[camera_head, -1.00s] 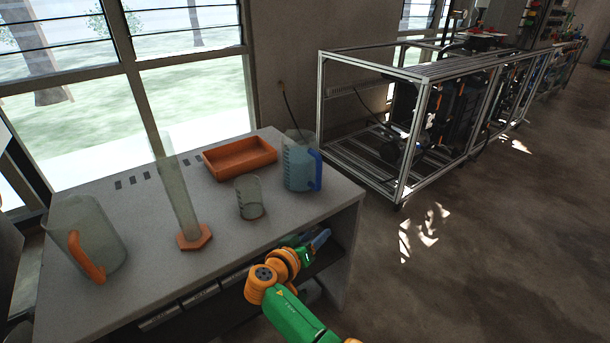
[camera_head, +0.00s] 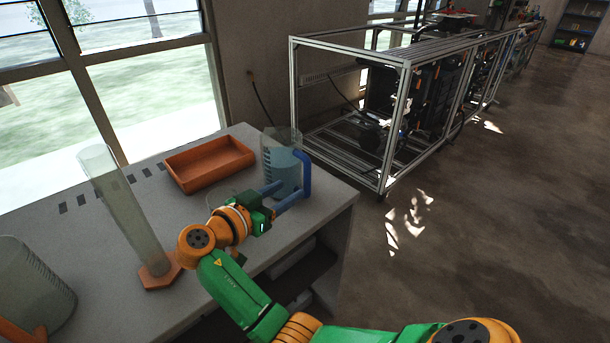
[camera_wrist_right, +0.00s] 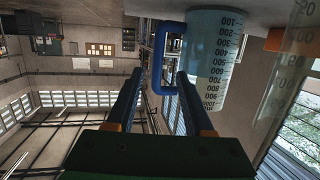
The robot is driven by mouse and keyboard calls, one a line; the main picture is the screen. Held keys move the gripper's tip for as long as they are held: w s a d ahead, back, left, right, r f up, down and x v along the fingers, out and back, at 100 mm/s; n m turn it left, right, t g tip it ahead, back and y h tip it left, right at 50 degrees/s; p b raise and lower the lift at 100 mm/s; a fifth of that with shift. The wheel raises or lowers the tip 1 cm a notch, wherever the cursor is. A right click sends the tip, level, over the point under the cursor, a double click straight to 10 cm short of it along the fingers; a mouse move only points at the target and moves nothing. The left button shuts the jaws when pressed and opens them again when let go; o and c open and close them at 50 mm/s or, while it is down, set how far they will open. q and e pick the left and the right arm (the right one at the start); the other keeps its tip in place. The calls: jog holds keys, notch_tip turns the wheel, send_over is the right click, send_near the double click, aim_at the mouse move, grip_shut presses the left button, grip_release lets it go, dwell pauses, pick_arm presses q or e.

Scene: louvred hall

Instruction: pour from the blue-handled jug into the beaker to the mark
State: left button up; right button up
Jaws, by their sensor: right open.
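The blue-handled jug (camera_head: 279,160) stands upright at the bench's right end, with bluish liquid in it. Its blue handle (camera_head: 307,173) faces right. My right gripper (camera_head: 289,187) is open at the jug, its fingers pointing toward the handle. In the right wrist view, the jug (camera_wrist_right: 212,55) appears inverted with its scale showing, and its handle (camera_wrist_right: 158,60) appears between the open fingertips (camera_wrist_right: 160,75); I cannot tell whether they touch. The beaker (camera_head: 218,194) is mostly hidden behind my right wrist; only part of its rim shows. My left gripper is not in view.
An orange tray (camera_head: 208,180) lies behind the beaker. A tall cylinder (camera_head: 128,215) with an orange foot stands left of my arm. A larger orange-handled jug (camera_head: 40,280) stands at far left. A metal frame (camera_head: 345,110) stands beyond the bench.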

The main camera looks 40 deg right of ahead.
aim_at(305, 180)
jog(key=x, duration=0.3)
jog(key=shift+s+d+r, duration=0.15)
jog(key=shift+s+d, duration=0.05)
jog(key=shift+s, duration=0.1)
jog(key=b+x, duration=0.1)
jog(key=x, duration=0.1)
jog(key=b+x, duration=0.1)
jog(key=x, duration=0.1)
jog(key=shift+w+a+f, duration=0.1)
jog(key=shift+w+f, duration=0.1)
jog(key=shift+f, duration=0.15)
jog(key=shift+w+d+r, duration=0.1)
jog(key=shift+d+r, duration=0.05)
jog(key=shift+d, duration=0.3)
jog(key=shift+b, duration=0.3)
grip_shut()
jog(key=shift+r, duration=0.1)
